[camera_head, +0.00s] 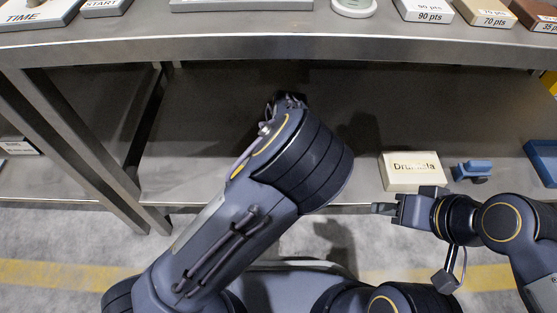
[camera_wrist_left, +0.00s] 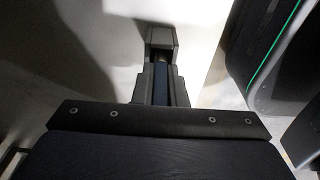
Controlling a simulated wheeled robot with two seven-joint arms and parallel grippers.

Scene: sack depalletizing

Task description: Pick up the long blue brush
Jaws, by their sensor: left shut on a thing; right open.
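My left arm reaches from the bottom left over the lower shelf in the head view, and its wrist hides most of the left gripper there. In the left wrist view the left gripper (camera_wrist_left: 161,42) is shut with a narrow dark blue thing (camera_wrist_left: 160,84) between its fingers. Too little of this thing shows to tell whether it is the long blue brush. No long brush shows clearly in the head view. My right gripper (camera_head: 384,209) is open and empty at the front edge of the lower shelf, pointing left.
The grey metal lower shelf (camera_head: 220,130) holds a cream box (camera_head: 412,171) with printed lettering, a small blue object (camera_head: 472,169) and a blue container (camera_head: 543,150) at the right. The upper shelf (camera_head: 280,48) overhangs it and carries signs.

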